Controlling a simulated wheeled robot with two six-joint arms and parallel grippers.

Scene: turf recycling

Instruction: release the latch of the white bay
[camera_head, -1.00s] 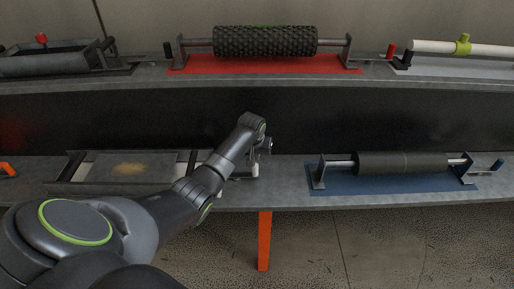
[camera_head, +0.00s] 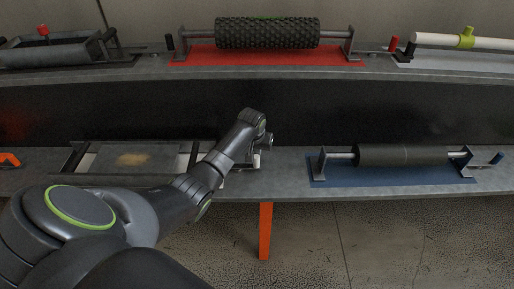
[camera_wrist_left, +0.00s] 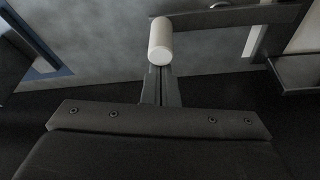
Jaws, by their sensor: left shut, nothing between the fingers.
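The white bay (camera_head: 85,163) is at the lower left on the near shelf, with a flat grey tray (camera_head: 135,158) that has a tan patch. Its latch has a white cylindrical handle (camera_head: 256,161), partly hidden behind my arm in the head view. The handle shows end-on in the left wrist view (camera_wrist_left: 160,42), on a dark bar. My left gripper (camera_head: 264,143) is over the latch end of the bay. In the left wrist view its fingers (camera_wrist_left: 161,82) are shut and empty, with their tips right by the handle; I cannot tell whether they touch it. My right gripper is out of view.
A blue bay (camera_head: 330,182) with a dark roller (camera_head: 400,156) stands to the right on the same shelf. The back shelf holds a red bay (camera_head: 195,55) with a knobbly roller (camera_head: 266,33) and a white pipe (camera_head: 490,47). Bare shelf (camera_head: 285,170) lies between the near bays.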

